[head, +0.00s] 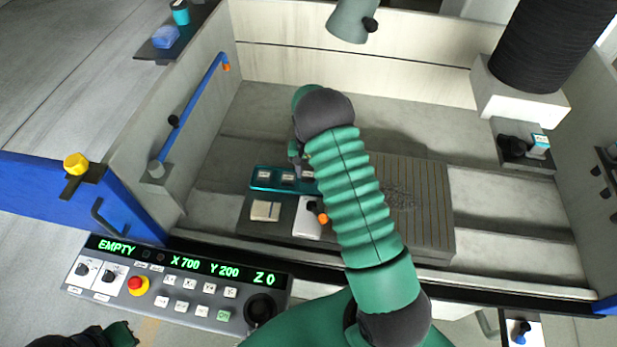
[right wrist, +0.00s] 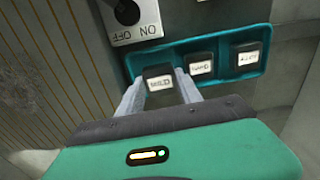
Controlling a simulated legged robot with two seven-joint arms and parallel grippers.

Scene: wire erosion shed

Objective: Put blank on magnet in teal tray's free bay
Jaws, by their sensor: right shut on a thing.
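The teal tray (head: 262,188) lies left of my right forearm in the head view; it also shows in the right wrist view (right wrist: 226,84). Two dark blanks with pale labels, a middle one (right wrist: 200,64) and an end one (right wrist: 247,56), sit in its bays. My right gripper (right wrist: 160,84) is shut on a third labelled blank (right wrist: 158,77), at the tray's remaining end. I cannot tell whether this blank touches the bay floor. The striped magnet (head: 425,205) is right of my forearm, with no blank visible on its uncovered part. My left gripper (head: 95,338) shows only partly at bottom left.
A white ON/OFF plate (right wrist: 148,31) with a black knob (right wrist: 127,12) stands close beside the tray. A pale block (head: 265,210) lies in front of the tray. The control panel (head: 180,290) reads EMPTY. Tank walls enclose the work area.

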